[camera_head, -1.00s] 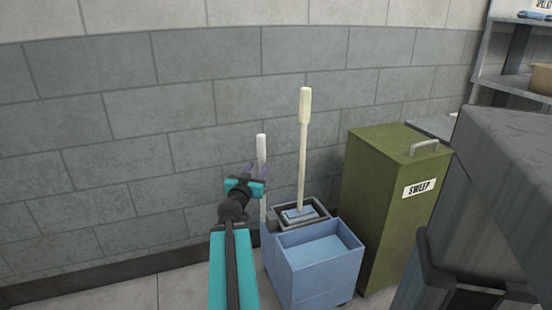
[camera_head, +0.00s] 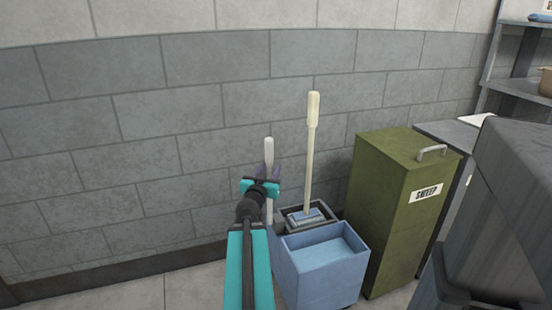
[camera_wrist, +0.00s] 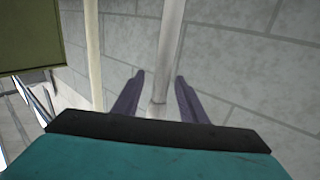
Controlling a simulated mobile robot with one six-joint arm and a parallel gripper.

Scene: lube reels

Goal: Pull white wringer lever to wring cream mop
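The white wringer lever (camera_head: 269,150) stands upright behind my gripper at the left side of the blue mop bucket (camera_head: 322,270). My gripper (camera_head: 268,172) is open at the lever's upper part. In the wrist view the lever (camera_wrist: 169,45) shows between the two spread purple fingers (camera_wrist: 160,78), with a gap on both sides. I cannot tell how deep it sits between them. The cream mop (camera_head: 311,140) stands upright with its head in the grey wringer (camera_head: 290,226). Its handle also shows in the wrist view (camera_wrist: 93,50).
An olive green bin (camera_head: 390,215) labelled SWEEP stands right of the bucket. A large dark grey unit (camera_head: 500,220) fills the right foreground, with shelves (camera_head: 515,85) behind it. A block wall (camera_head: 150,150) is close behind the lever. The floor at the left is clear.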

